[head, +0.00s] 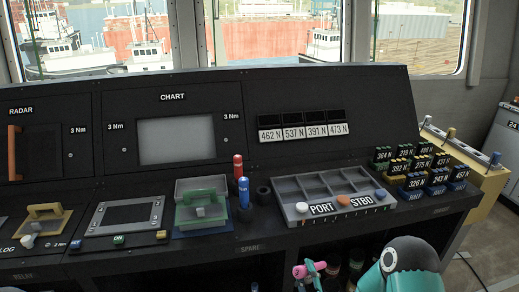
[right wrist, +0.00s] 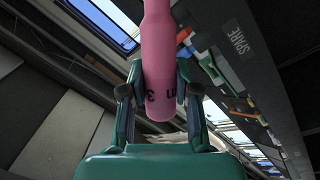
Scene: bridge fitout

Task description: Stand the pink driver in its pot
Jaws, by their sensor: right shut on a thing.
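The pink driver (head: 311,268) is in my right gripper (head: 308,272), low in front of the console's front edge in the head view. In the right wrist view the pink driver (right wrist: 163,60) lies between both fingers of the right gripper (right wrist: 160,76), which are shut on it. Dark markings show near its end. A dark, empty-looking pot (head: 263,195) stands on the console, right of a blue driver (head: 243,193) and a red driver (head: 238,167), which stand upright. My left gripper is not in view.
A grey divided tray (head: 284,190) with PORT and STBD labels lies right of the pot. A green-handled unit (head: 202,212) is on the left. Several numbered dark blocks (head: 411,184) stand at the right. The console's front edge (head: 255,247) lies between the pink driver and pot.

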